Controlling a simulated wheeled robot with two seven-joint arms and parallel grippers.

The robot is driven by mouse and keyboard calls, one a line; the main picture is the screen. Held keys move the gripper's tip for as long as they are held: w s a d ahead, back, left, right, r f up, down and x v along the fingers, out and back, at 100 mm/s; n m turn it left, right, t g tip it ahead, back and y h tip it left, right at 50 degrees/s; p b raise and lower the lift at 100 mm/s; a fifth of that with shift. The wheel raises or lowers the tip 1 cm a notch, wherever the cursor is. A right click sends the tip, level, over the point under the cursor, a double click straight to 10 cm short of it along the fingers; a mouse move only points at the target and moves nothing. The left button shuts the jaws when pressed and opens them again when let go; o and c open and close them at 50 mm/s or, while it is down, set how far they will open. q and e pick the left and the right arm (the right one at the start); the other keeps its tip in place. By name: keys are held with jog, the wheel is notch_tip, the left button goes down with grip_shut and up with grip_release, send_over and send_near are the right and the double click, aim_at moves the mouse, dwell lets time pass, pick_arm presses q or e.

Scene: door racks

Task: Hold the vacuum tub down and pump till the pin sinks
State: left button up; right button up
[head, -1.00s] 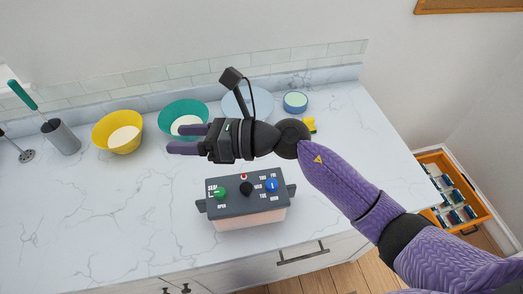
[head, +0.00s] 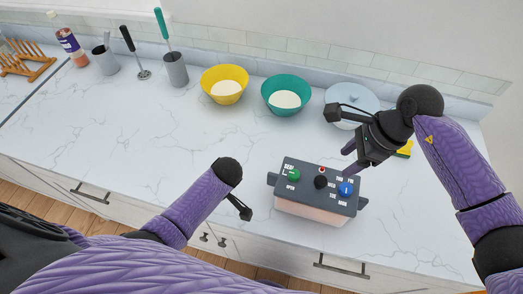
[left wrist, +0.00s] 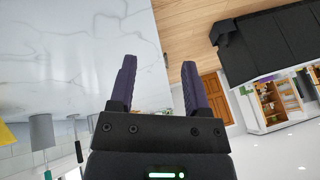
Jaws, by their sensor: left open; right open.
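The vacuum tub (head: 312,210) stands near the counter's front edge, with a dark lid and a pale pink body. Its lid carries a green knob (head: 293,175), a black knob (head: 320,182), a blue knob (head: 345,189) and a small red pin (head: 323,170). My right gripper (head: 349,160) is open and points down-left just behind the lid's right part; whether it touches is unclear. The left wrist view shows the left gripper (left wrist: 158,75) open and empty, with counter and floor beyond.
Grey utensil holders (head: 174,70) are farther left. A yellow item (head: 405,150) lies by my right arm. The counter's left middle is clear.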

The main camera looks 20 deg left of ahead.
aim_at(272, 174)
pick_arm(q)
jog(key=w+d+r+n+t+h, duration=0.1)
jog(key=w+d+r, duration=0.2)
jog(key=w+d, duration=0.1)
jog(key=w+d+r+n+h, duration=0.1)
jog(key=w+d+r+h, duration=0.1)
jog(key=w+d+r, duration=0.2)
jog(key=w+d+r+n+t+h, duration=0.1)
jog(key=w+d+r+h, duration=0.1)
jog(key=w+d+r, duration=0.2)
jog(key=shift+w+d+r+t, duration=0.1)
jog(key=shift+w+d+t, duration=0.05)
jog(key=shift+d, duration=0.4)
jog(key=shift+w+d+t, duration=0.15)
jog(key=shift+d, duration=0.4)
jog(key=shift+w+d+f, duration=0.1)
jog(key=shift+d+f, duration=0.05)
jog(key=shift+f, duration=0.1)
notch_tip(272, 174, down, 9)
jog(key=shift+f, duration=0.1)
grip_shut()
